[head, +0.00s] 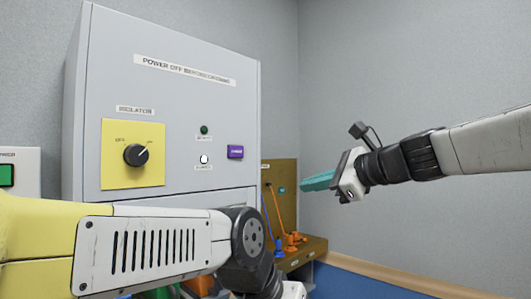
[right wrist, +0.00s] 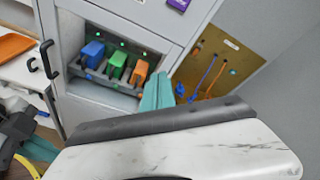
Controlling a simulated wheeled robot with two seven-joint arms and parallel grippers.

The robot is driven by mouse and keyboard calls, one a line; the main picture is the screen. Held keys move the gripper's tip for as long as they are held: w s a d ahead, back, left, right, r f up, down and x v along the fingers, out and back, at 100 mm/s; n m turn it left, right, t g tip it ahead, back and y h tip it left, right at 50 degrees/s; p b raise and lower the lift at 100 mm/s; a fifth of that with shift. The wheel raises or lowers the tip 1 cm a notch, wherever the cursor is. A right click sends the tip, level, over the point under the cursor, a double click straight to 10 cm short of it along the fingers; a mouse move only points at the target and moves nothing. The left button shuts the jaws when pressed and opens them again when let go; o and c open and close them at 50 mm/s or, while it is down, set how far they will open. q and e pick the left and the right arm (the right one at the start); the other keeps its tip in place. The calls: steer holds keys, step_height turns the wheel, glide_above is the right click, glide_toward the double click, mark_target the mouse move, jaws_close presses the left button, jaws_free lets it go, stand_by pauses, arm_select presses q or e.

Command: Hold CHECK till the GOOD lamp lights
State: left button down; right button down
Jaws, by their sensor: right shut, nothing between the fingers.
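The grey cabinet (head: 170,75) carries a purple button (head: 235,152), probably CHECK; its label is too small to read. The button's lower edge also shows at the top of the right wrist view (right wrist: 178,4). Left of it are a dark green lamp (head: 204,130) and a white, bright lamp (head: 204,160); I cannot read which is GOOD. My right gripper (head: 318,181) is shut and empty, right of the button and apart from it. Its teal fingers also show in the right wrist view (right wrist: 157,90). My left arm crosses the cabinet's lower front; its fingers are hidden or cut off in the head view.
A yellow plate with a black rotary knob (head: 136,155) is on the cabinet. Below, an open bay holds blue, green and orange handles (right wrist: 116,65). A brown board (right wrist: 215,62) with blue and orange leads stands to the right.

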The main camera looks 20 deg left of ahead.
mark_target(237, 151)
steer(key=w+a+r+m+y, duration=0.3)
steer(key=w+a+r+m, duration=0.1)
steer(key=a+r+m, duration=0.3)
steer(key=shift+a+r, duration=0.3)
steer(key=shift+a, duration=0.7)
steer(key=x, duration=1.4)
steer(key=shift+r, duration=0.2)
